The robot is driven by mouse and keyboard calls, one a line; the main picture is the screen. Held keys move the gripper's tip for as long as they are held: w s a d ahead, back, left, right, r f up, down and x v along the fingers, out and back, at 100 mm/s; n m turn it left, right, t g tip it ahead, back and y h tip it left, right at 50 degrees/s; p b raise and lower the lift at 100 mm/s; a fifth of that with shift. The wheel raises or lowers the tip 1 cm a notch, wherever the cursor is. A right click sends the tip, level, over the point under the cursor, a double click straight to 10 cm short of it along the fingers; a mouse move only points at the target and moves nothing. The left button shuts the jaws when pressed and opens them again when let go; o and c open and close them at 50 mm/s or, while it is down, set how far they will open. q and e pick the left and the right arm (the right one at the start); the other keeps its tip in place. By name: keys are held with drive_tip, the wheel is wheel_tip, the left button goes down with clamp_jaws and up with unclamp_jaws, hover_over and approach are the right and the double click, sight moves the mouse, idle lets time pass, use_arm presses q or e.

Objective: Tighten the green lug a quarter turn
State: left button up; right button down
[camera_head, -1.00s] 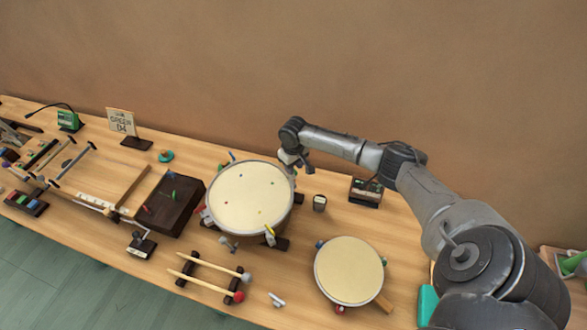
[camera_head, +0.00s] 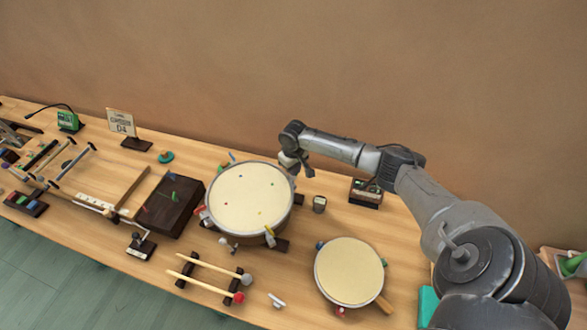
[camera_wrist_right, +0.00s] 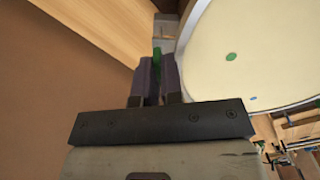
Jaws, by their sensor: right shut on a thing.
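The large drum (camera_head: 250,197) stands in the middle of the bench, with coloured lugs around its rim and coloured dots on its pale head. My right gripper (camera_head: 299,168) is at the drum's far right rim. In the right wrist view the right gripper (camera_wrist_right: 157,60) has its two dark fingers close together, shut on the green lug (camera_wrist_right: 156,51), beside the drum wall. Only a thin green strip of the lug shows between the fingertips. A green dot (camera_wrist_right: 231,57) marks the drumhead near it. In the head view the gripper hides this lug. My left gripper is not in view.
A small cup (camera_head: 319,204) and a dark box (camera_head: 366,193) stand right of the drum. A smaller drum (camera_head: 349,271) is at front right. Mallets on a rack (camera_head: 210,277) lie in front. A dark brown block (camera_head: 170,204) stands left. A sign (camera_head: 121,123) stands at the back.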

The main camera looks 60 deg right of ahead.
drive_tip(key=shift+r+m+p, duration=0.2)
drive_tip(key=shift+m+p, duration=0.1)
drive_tip(key=shift+p, duration=0.35)
drive_tip(key=shift+w+a+f+m+p, duration=0.1)
drive_tip(key=shift+w+m+p, duration=0.05)
drive_tip(key=shift+m+p, duration=3.75)
drive_tip(key=shift+w+a+f+m+p, duration=0.1)
drive_tip(key=shift+w+m+p, duration=0.05)
drive_tip(key=shift+m+p, duration=3.75)
drive_tip(key=shift+d+m+b, duration=0.1)
drive_tip(key=shift+m+b, duration=0.5)
drive_tip(key=shift+m, duration=0.3)
drive_tip(key=c, duration=1.3)
unclamp_jaws()
drive_tip(key=shift+o, duration=0.2)
